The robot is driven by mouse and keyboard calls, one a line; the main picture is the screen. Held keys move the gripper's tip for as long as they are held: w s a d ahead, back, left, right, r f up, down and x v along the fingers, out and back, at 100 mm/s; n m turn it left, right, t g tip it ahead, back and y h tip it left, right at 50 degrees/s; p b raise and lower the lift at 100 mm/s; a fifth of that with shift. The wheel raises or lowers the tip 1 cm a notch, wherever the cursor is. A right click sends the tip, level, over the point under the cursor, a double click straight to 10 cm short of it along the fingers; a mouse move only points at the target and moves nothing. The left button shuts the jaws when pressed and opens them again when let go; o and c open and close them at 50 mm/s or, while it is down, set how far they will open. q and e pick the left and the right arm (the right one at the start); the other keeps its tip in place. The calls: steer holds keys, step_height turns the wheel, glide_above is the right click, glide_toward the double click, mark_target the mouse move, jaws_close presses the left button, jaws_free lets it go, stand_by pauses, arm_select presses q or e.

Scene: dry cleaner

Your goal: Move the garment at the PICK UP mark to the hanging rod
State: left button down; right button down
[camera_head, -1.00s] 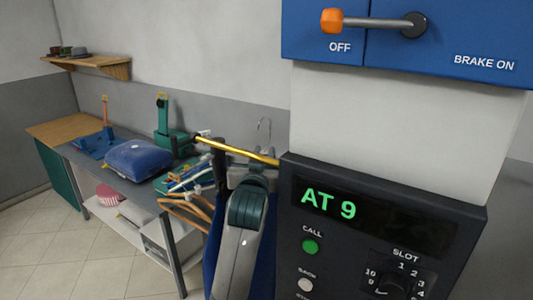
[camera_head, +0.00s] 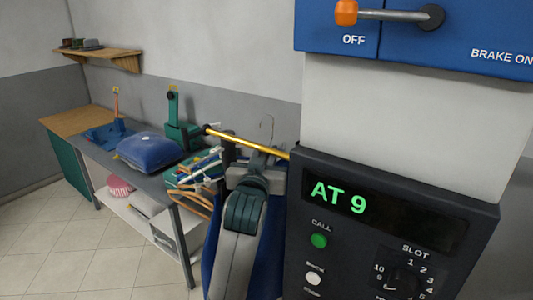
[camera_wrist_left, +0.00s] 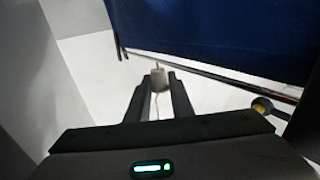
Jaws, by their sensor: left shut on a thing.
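My left gripper (camera_wrist_left: 157,95) is shut on a small pale block, which looks like the neck of a hanger (camera_wrist_left: 160,78). A dark blue garment (camera_wrist_left: 210,35) fills the top of the wrist view. In the head view the blue garment (camera_head: 272,258) hangs partly behind my left arm, and the fingers are hidden by the wrist. A thin metal hanger hook (camera_head: 267,128) stands up just beyond the gripper and above the yellow rod (camera_head: 235,140). I cannot tell whether the hook touches the rod. The PICK UP mark and my right gripper do not show.
A control panel (camera_head: 330,230) reading "AT 9" stands close on the right, below a blue box (camera_head: 440,42). The floor (camera_head: 85,250) at left is clear.

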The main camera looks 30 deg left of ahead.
arm_select(q)
steer(key=shift+s, duration=0.3)
steer(key=shift+s+a+r, duration=0.1)
steer(key=shift+s, duration=0.5)
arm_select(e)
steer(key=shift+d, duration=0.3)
arm_select(q)
steer(key=shift+s, duration=0.15)
steer(key=shift+s+a, duration=0.2)
steer(key=shift+s, duration=2.6)
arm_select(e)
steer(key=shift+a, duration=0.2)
